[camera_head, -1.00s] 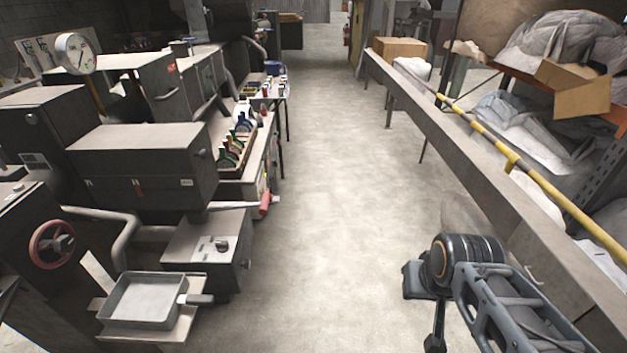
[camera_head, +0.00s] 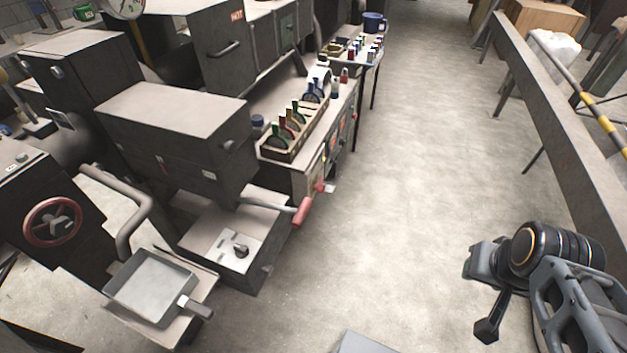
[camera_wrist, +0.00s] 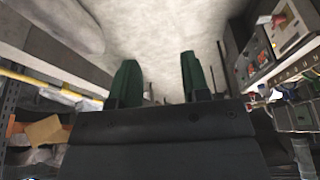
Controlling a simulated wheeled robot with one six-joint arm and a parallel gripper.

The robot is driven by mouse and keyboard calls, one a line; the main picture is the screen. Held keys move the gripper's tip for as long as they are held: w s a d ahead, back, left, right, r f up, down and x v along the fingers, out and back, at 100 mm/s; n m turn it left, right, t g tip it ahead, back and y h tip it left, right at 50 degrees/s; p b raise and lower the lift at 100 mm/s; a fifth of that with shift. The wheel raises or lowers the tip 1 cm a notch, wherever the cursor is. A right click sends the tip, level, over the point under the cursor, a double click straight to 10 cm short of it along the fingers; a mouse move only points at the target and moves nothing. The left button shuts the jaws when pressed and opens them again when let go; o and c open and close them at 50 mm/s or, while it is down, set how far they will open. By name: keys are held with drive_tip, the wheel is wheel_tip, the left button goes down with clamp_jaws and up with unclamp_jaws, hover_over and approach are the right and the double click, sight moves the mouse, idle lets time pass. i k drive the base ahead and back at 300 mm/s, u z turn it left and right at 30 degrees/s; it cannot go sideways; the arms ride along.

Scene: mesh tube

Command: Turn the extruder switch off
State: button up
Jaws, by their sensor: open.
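A dark rotary switch (camera_head: 240,250) sits on a pale plate (camera_head: 222,252) on top of a low dark box of the machine, in the left half of the head view. Its on or off setting cannot be read. My arm (camera_head: 560,265) is at the lower right of the head view, across the floor from the switch and apart from it. In the wrist view my gripper (camera_wrist: 158,82) shows two green fingers spread apart with nothing between them. The switch cannot be made out in the wrist view.
A lever with a red grip (camera_head: 302,211) juts out beside the switch box. A pan (camera_head: 150,288) and a red handwheel (camera_head: 52,222) are to its left. A long beam (camera_head: 560,120) runs along the right. The floor (camera_head: 405,190) between is clear.

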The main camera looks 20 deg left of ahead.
sight(320, 187)
drive_tip(key=u, duration=0.8)
drive_tip(key=i, duration=0.95)
drive_tip(key=u, duration=0.9)
